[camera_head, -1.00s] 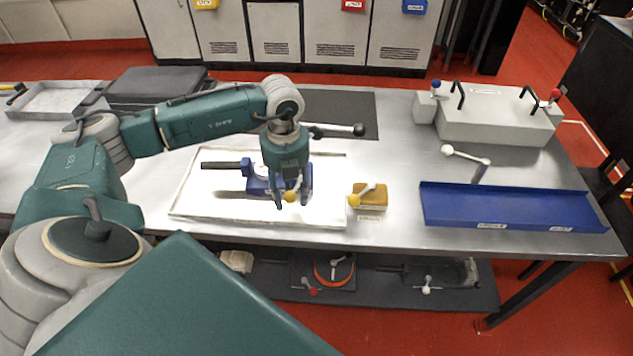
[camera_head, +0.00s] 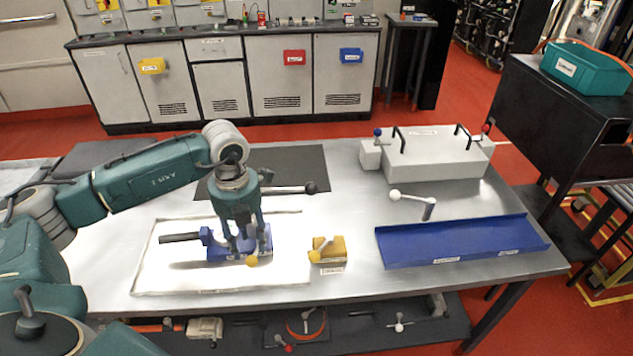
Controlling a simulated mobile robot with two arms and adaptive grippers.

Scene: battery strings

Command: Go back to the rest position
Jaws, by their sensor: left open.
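My left gripper (camera_head: 242,248) comes in from the left and points down, open, over a blue tool (camera_head: 218,247) with a dark handle. The blue tool lies in a shallow white tray (camera_head: 165,278) on the metal table. From this view I cannot tell whether the fingers touch the tool. A small yellow ball (camera_head: 252,262) shows at the tool's front, by the fingertips. My right gripper is not in view.
A yellow block (camera_head: 329,250) stands right of the white tray. A blue tray (camera_head: 460,243) lies at the right, with a grey box (camera_head: 440,157) behind it. A dark mat (camera_head: 290,165) lies behind the gripper. Cabinets stand beyond the table.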

